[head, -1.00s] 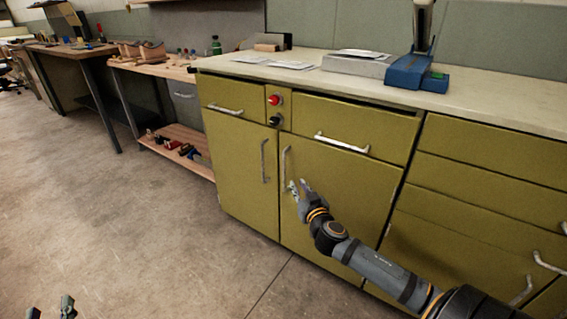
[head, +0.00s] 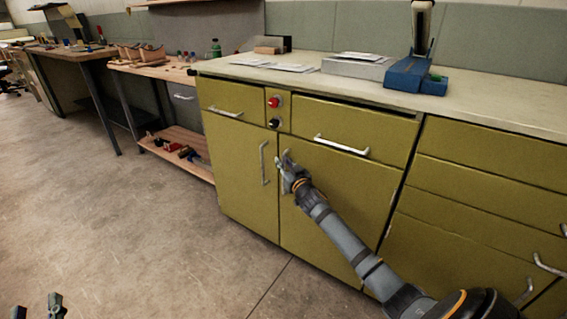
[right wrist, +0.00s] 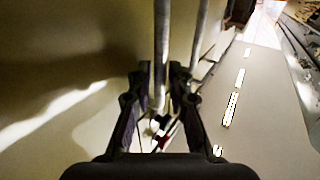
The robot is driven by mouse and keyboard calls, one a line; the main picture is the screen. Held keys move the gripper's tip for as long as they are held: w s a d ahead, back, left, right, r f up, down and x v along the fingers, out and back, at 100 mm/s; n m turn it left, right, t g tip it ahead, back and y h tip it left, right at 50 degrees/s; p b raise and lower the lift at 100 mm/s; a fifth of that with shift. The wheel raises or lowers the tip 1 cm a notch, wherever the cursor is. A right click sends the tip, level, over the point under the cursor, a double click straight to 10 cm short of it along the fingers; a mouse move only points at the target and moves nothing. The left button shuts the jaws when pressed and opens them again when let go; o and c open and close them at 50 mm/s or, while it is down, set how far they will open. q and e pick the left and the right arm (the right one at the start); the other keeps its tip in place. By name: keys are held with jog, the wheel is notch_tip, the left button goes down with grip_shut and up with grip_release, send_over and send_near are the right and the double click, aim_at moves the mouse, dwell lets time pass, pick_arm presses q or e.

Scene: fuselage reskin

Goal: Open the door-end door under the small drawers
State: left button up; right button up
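The olive cabinet has two doors under its small drawers, a left door (head: 235,185) and a right door (head: 335,215). Both look closed. The left door has a vertical handle (head: 264,162) that nothing touches. My right gripper (head: 284,166) is at the right door's vertical handle, hiding most of it. My left gripper (head: 38,306) is open and empty at the bottom left, over the floor.
Above the doors are a left drawer (head: 233,99), a right drawer (head: 350,128), and a red button (head: 274,102) with a black knob (head: 274,123). More drawers (head: 480,160) stand at the right. The floor (head: 130,220) before the cabinet is clear.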

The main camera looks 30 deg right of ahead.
jog(key=shift+w, duration=0.1)
grip_shut()
dwell(0.4)
